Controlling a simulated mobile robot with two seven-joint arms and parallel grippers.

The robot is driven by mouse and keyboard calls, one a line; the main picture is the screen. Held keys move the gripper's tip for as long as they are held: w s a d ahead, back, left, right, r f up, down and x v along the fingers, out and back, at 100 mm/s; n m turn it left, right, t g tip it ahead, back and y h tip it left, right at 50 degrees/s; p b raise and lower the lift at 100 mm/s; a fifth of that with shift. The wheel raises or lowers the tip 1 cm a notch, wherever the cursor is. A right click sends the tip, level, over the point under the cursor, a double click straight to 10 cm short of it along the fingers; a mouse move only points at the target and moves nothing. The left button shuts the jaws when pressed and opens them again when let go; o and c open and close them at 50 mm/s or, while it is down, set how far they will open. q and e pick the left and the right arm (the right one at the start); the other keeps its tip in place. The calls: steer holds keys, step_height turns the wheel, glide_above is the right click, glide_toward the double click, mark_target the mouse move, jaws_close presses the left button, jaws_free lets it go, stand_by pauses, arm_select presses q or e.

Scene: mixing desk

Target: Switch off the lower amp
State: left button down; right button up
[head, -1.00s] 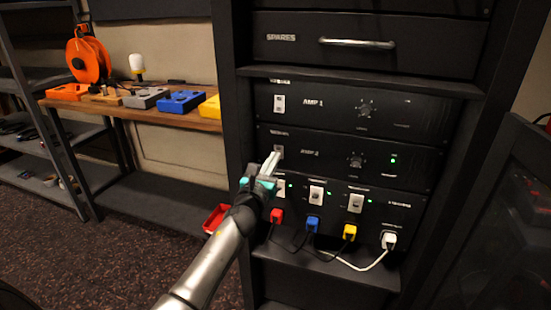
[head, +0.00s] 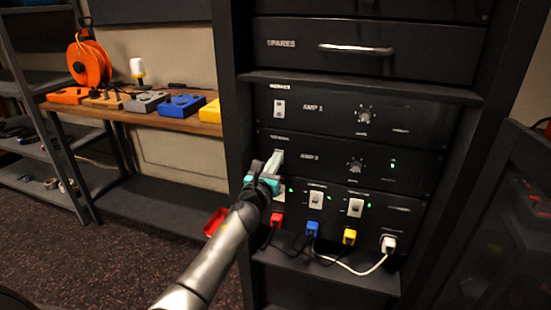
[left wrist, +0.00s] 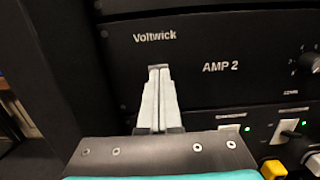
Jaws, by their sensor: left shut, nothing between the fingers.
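The lower amp, AMP 2 (head: 325,175), is a black rack unit with a knob and a small lit green light (head: 392,163) at its right. It also shows in the left wrist view (left wrist: 240,45). Its switch (head: 279,154) is at its left end and is mostly covered by my fingers, so its position cannot be told. My left gripper (head: 277,160) is shut and empty, with its tips at the switch. In the left wrist view the tips (left wrist: 158,69) lie over the panel left of the AMP 2 label; contact cannot be told. My right gripper is not in view.
AMP 1 (head: 325,108), with its own switch (head: 279,108), is directly above. Below is a power panel (head: 335,218) with several switches, green lights and coloured plugs. A spares drawer (head: 390,68) is higher up. A bench (head: 150,117) with coloured boxes stands left.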

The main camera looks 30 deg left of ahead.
arm_select(q)
steer(key=shift+r, duration=0.1)
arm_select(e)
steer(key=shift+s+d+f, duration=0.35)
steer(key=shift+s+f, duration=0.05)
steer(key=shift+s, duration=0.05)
arm_select(q)
steer(key=p+v, duration=0.2)
steer(key=v, duration=1.3)
steer(key=shift+r, duration=0.2)
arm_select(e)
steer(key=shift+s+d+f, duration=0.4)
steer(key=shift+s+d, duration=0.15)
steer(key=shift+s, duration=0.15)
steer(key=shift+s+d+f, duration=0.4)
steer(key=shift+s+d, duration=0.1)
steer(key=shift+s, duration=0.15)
arm_select(q)
steer(key=shift+s+f, duration=0.1)
